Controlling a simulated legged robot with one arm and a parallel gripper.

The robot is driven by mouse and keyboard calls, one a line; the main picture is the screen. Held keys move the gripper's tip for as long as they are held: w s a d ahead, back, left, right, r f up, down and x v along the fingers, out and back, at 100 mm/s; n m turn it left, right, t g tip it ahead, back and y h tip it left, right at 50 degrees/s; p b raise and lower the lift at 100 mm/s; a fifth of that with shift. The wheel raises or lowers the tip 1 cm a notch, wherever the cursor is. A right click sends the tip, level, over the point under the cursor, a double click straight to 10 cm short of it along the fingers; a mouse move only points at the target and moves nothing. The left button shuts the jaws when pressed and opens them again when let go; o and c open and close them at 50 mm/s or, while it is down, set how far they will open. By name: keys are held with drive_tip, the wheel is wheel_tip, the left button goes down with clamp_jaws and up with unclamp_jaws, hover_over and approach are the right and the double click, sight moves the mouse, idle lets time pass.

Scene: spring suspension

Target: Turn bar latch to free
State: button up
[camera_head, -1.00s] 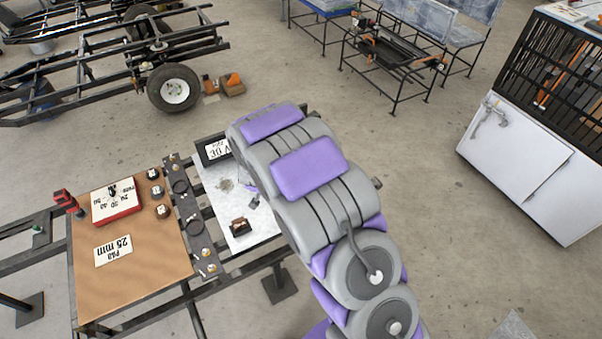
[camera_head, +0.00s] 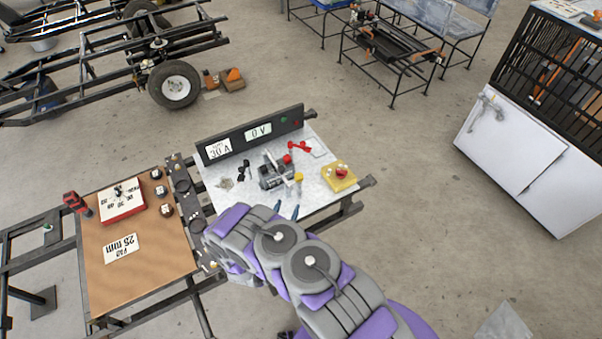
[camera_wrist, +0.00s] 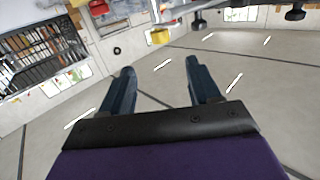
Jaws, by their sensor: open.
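No part is clearly marked as the bar latch, so I cannot tell which it is. A grey metal fixture (camera_head: 276,172) with a red-knobbed part stands on the pale bench top (camera_head: 222,198). A red lever-like piece (camera_head: 299,146) lies behind it. A pale metal handle or latch (camera_head: 487,110) is on the white cabinet at the right. My gripper (camera_head: 286,211) is at the front edge of the pale bench, short of the fixture. In the wrist view my gripper (camera_wrist: 160,68) has its blue fingers apart with nothing between them.
A yellow box (camera_head: 340,177) with a red knob sits on the bench's right side. A dark panel (camera_head: 235,142) with labels "30 A" and "0 V" closes the back. A brown board (camera_head: 140,272) lies left. Open floor separates the bench from the cabinet (camera_head: 512,150).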

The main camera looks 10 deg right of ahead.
drive_tip(key=s, duration=0.1)
drive_tip(key=b, duration=0.1)
approach(296, 179)
drive_tip(key=w+d, duration=0.3)
drive_tip(key=shift+t, duration=0.3)
drive_tip(key=x, duration=0.3)
drive_tip(key=a+b+x, duration=0.1)
drive_tip(key=x, duration=0.2)
drive_tip(key=shift+w+d+f, duration=0.1)
drive_tip(key=shift+w+d, duration=0.05)
drive_tip(key=shift+w, duration=0.4)
drive_tip(key=shift+w+d, duration=0.3)
drive_tip(key=shift+d, duration=0.4)
drive_tip(key=shift+a, duration=0.4)
drive_tip(key=c, duration=0.6)
drive_tip(key=shift+d+n, duration=0.15)
drive_tip(key=shift+n, duration=0.15)
drive_tip(key=c, duration=0.4)
